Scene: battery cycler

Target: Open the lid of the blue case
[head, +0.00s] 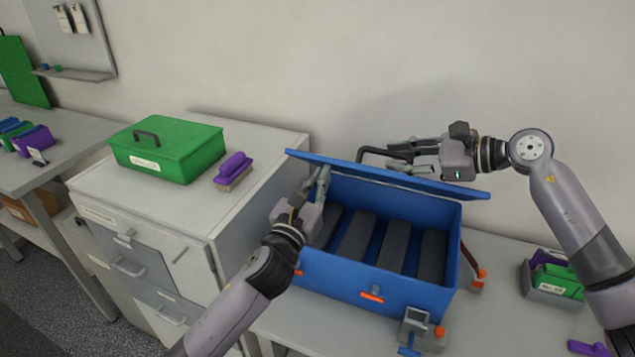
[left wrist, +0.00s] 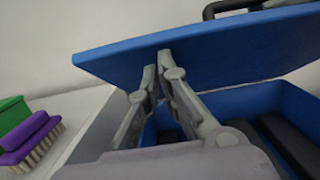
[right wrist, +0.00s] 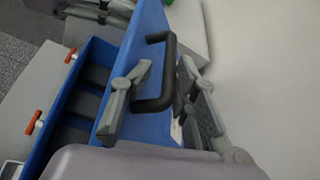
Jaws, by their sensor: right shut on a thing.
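The blue case (head: 345,278) stands on the bench with its lid (head: 440,184) raised and tilted above the back of the opening. Dark slabs (head: 357,236) lie inside. My right gripper (head: 396,156) is at the lid's black handle (head: 371,152). In the right wrist view its fingers (right wrist: 166,72) are on either side of the handle (right wrist: 169,75), shut on it. My left gripper (head: 323,176) is at the left end of the opening, under the lid. In the left wrist view its fingertips (left wrist: 156,66) are together close to the lid's underside (left wrist: 215,55); contact is unclear.
A green case (head: 167,152) and a purple brush (head: 233,169) sit on the white cabinet at the left. A grey bin with green and purple items (head: 556,277) stands at the right. The wall is close behind.

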